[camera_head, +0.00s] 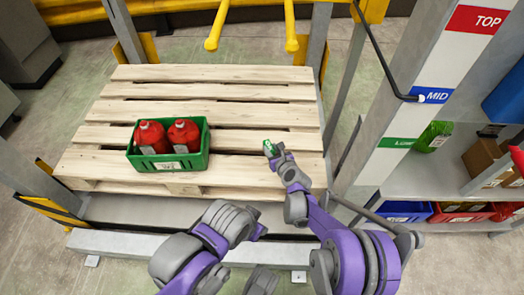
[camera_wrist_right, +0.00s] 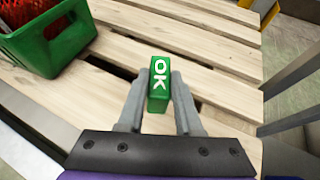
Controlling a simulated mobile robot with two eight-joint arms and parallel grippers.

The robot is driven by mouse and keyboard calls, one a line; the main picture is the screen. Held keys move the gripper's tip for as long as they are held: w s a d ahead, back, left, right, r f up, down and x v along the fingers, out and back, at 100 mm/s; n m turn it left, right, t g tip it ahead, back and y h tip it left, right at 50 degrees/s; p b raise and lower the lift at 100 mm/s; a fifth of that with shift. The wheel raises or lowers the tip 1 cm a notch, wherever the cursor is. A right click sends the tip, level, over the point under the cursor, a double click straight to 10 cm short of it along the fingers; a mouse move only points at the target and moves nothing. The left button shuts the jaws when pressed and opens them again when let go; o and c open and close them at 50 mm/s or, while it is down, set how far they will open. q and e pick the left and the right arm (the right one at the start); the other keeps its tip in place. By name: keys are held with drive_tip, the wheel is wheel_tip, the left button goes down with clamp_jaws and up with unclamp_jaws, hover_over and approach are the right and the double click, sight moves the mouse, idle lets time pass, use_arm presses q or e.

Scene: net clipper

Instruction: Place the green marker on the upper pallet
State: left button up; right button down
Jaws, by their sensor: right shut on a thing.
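The green marker (camera_head: 269,147) is a small block with white "OK" lettering, and it also shows in the right wrist view (camera_wrist_right: 159,84). My right gripper (camera_head: 273,152) is shut on it, with one finger on each side, over the right part of the wooden pallet (camera_head: 232,92). I cannot tell whether the marker touches the slats. In the right wrist view my right gripper (camera_wrist_right: 159,90) points along the pallet (camera_wrist_right: 215,50). My left arm is folded at the bottom of the head view, and its fingertips are not visible.
A green crate (camera_head: 168,160) with two red bottles (camera_head: 184,134) stands on the pallet left of the marker. The slats behind are clear. A shelf post with coloured labels (camera_head: 433,95) and a rack with bins (camera_head: 461,208) stand at the right. Yellow posts (camera_head: 291,30) rise behind.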

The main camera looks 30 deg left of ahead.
wheel_tip(320, 180, down, 8)
drive_tip(key=shift+w+r+b, duration=0.1)
drive_tip(key=shift+b, duration=0.85)
drive_tip(key=shift+f, duration=0.3)
drive_tip(key=c, duration=0.6)
unclamp_jaws()
drive_tip(key=shift+r, duration=0.1)
